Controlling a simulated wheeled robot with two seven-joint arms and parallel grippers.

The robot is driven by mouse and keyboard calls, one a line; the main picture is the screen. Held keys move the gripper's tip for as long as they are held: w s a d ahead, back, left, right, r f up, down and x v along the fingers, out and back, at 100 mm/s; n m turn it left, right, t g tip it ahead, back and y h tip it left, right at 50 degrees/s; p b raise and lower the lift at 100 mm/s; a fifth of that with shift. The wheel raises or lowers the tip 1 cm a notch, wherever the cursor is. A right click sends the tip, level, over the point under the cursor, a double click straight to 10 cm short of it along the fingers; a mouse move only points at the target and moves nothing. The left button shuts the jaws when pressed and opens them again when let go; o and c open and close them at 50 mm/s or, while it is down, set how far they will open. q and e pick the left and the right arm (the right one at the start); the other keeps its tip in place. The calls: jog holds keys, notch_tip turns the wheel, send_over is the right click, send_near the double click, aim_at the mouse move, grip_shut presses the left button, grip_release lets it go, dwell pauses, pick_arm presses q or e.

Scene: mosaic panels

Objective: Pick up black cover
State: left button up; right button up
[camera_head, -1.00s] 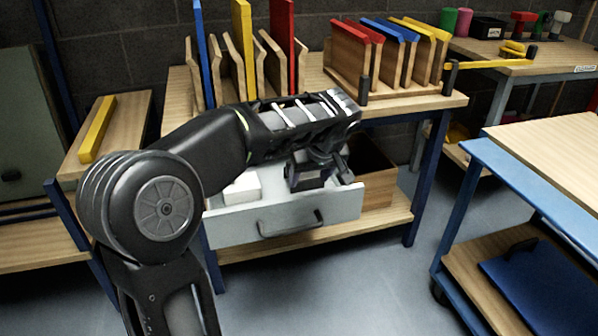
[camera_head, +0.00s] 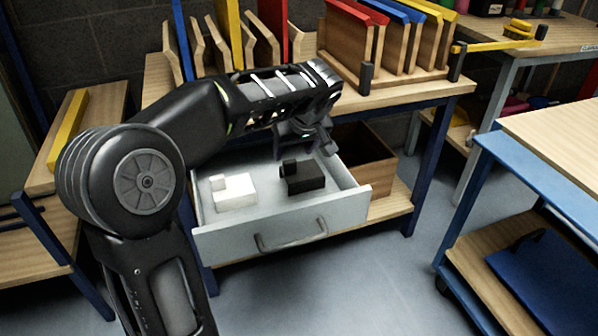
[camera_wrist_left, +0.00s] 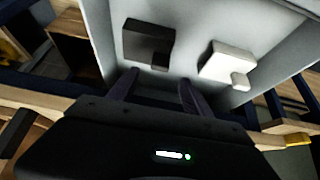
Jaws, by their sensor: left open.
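The black cover (camera_head: 303,178) is a flat dark block with a small raised knob, lying in the open grey drawer (camera_head: 222,241) on the right side. It also shows in the left wrist view (camera_wrist_left: 146,43), upper left of the fingers. My left gripper (camera_head: 312,150) is above the drawer, just behind and above the black cover, apart from it. In the left wrist view its two fingers (camera_wrist_left: 158,85) are spread with nothing between them. My right gripper is not in view.
A white cover (camera_head: 236,193) lies left of the black one in the drawer; it shows in the left wrist view (camera_wrist_left: 229,63). The workbench (camera_head: 412,98) with panel racks stands behind the drawer. A blue cart (camera_head: 520,170) stands at the right.

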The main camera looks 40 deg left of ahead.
aim_at(290, 161)
pick_arm(q)
jog(key=shift+x, duration=1.2)
jog(key=shift+b, duration=0.3)
jog(key=b+x, duration=0.2)
jog(key=x, duration=0.3)
jog(key=shift+w+f, duration=0.1)
grip_shut()
